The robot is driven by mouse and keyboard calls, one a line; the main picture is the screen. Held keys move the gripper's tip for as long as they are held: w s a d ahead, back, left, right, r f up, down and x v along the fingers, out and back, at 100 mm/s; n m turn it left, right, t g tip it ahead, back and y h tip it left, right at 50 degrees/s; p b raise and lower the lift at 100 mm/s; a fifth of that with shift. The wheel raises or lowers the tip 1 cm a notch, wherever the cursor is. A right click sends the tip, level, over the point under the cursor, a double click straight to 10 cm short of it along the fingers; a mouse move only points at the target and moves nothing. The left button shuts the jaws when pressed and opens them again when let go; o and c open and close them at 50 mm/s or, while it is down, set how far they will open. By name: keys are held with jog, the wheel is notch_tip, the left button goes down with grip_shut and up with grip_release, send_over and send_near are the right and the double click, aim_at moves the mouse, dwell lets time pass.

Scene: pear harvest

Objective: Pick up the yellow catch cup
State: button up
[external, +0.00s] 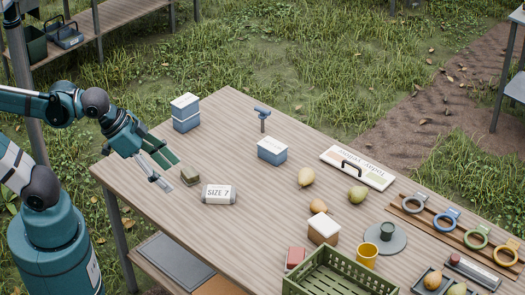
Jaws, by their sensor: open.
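The yellow catch cup (367,255) stands upright on the wooden table, just behind the green crate and in front of a grey round disc. My gripper (170,173) is open and empty. It hangs over the left part of the table, far to the left of the yellow cup. No object shows between its fingers.
The green slatted crate (335,272) is close to the cup on its near side. A grey disc (398,240) with a dark green cup (386,231) stands behind it. A white-and-brown box (323,229) is to its left.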

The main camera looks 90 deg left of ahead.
jog(key=shift+w, duration=0.1)
dwell(0.3)
jog(key=w+d+f+m+g+h+b, duration=0.1)
jog(key=w+m+h, duration=0.1)
jog(key=w, duration=1)
jog(key=w+d+f+m+h+b, duration=0.1)
jog(key=w+m+h, duration=0.1)
jog(key=w, duration=1)
jog(key=w+d+f+m+g+h+b, duration=0.1)
jog(key=w+f+m+h, duration=0.1)
jog(key=w, duration=0.9)
jog(key=w+a+f+m+h, duration=0.35)
jog(key=w+f, duration=0.75)
jog(key=w, duration=0.4)
jog(key=w+a+f+m+h+b, duration=0.1)
jog(key=w+a+f+m, duration=0.1)
jog(key=f, duration=0.6)
jog(key=w+a+f+m+h+b, duration=0.1)
jog(key=w+a+f+m+h, duration=0.1)
jog(key=w+f, duration=0.3)
notch_tip(320, 180, down, 3)
jog(key=shift+w+a, duration=0.15)
